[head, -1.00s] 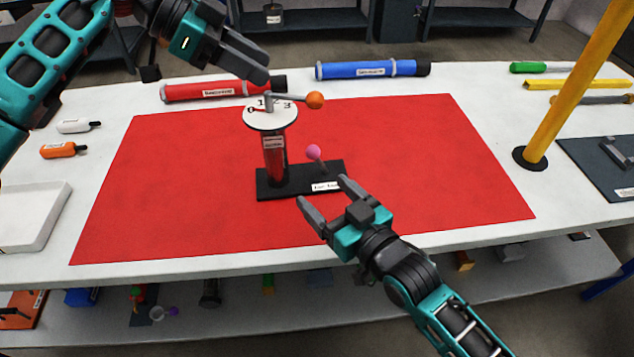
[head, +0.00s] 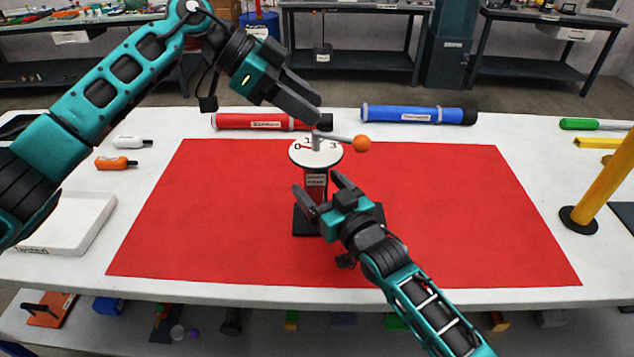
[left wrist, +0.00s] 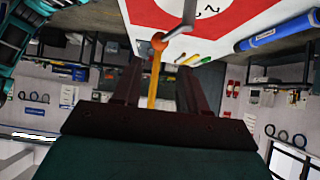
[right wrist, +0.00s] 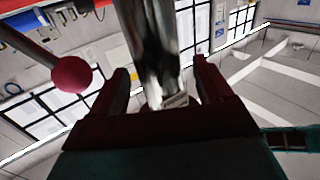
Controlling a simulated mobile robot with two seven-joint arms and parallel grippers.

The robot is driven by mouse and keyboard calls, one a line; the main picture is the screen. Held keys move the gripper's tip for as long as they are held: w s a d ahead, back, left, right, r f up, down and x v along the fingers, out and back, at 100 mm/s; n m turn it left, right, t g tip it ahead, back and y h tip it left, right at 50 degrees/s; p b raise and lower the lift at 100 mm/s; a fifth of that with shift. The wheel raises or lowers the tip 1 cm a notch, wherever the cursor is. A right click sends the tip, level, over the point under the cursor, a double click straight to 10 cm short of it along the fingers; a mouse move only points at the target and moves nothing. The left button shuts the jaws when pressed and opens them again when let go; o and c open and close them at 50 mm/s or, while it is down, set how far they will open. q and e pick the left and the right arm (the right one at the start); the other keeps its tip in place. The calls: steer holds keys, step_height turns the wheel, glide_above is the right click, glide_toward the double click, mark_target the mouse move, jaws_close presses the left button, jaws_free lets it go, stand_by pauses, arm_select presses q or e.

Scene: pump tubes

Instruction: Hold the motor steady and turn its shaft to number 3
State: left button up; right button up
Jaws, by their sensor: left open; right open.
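A grey shaft lever with an orange ball (head: 362,143) points right, near the 3; the ball also shows in the left wrist view (left wrist: 159,41). My right gripper (head: 316,182) is open around the cylinder; in the right wrist view a shiny column (right wrist: 150,40) stands between its fingers. A pink ball (right wrist: 72,75) on a rod is left of them. My left gripper (head: 314,108) is open and empty, above and behind the dial.
A red tube (head: 255,122) and a blue tube (head: 418,115) lie behind the red mat (head: 470,220). A yellow post (head: 602,185) stands at right, a white tray (head: 75,225) at left. The mat's right side is clear.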

steer(key=shift+x, duration=0.85)
steer(key=shift+c, duration=0.4)
